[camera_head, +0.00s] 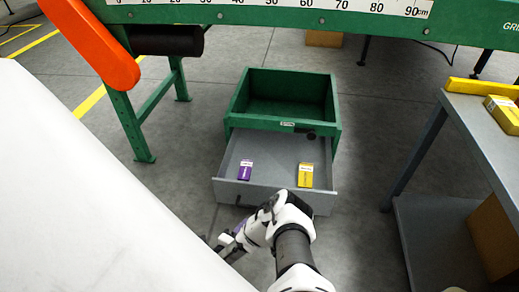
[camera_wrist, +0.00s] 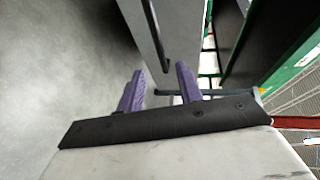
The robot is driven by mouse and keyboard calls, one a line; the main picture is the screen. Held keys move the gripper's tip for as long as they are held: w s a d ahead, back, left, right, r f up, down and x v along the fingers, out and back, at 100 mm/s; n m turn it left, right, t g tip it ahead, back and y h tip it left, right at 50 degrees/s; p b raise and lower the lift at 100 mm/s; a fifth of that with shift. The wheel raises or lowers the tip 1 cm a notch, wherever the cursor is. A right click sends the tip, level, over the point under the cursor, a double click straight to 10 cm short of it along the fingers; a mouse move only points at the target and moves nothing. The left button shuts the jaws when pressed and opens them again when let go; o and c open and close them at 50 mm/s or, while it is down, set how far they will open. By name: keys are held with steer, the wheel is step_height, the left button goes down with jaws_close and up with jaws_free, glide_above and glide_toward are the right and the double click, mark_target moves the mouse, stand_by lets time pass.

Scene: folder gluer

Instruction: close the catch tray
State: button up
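The catch tray (camera_head: 229,163) is a grey drawer pulled out of the front of a green box (camera_head: 336,110). A purple carton (camera_head: 245,170) and a yellow carton (camera_head: 305,176) lie inside it. My gripper (camera_head: 226,241) is low in front of the tray, towards its left side, partly hidden by my own wrist. In the wrist view its purple fingers (camera_wrist: 159,70) are apart with nothing held. A grey panel with a dark bar (camera_wrist: 155,35), seemingly the tray front and its handle, reaches down towards the gap between them. I cannot tell whether they touch.
A green machine frame (camera_head: 260,14) with a ruler spans the top, and its leg (camera_head: 131,128) stands left of the box. A grey table (camera_head: 470,118) with a yellow carton on it stands at the right. The floor between tray and table is clear.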

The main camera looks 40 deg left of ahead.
steer(key=b+x, duration=0.4)
steer(key=x, duration=0.8)
steer(key=shift+w+a+f, duration=0.15)
steer(key=shift+w, duration=0.05)
steer(key=shift+c, duration=0.5)
jaws_close()
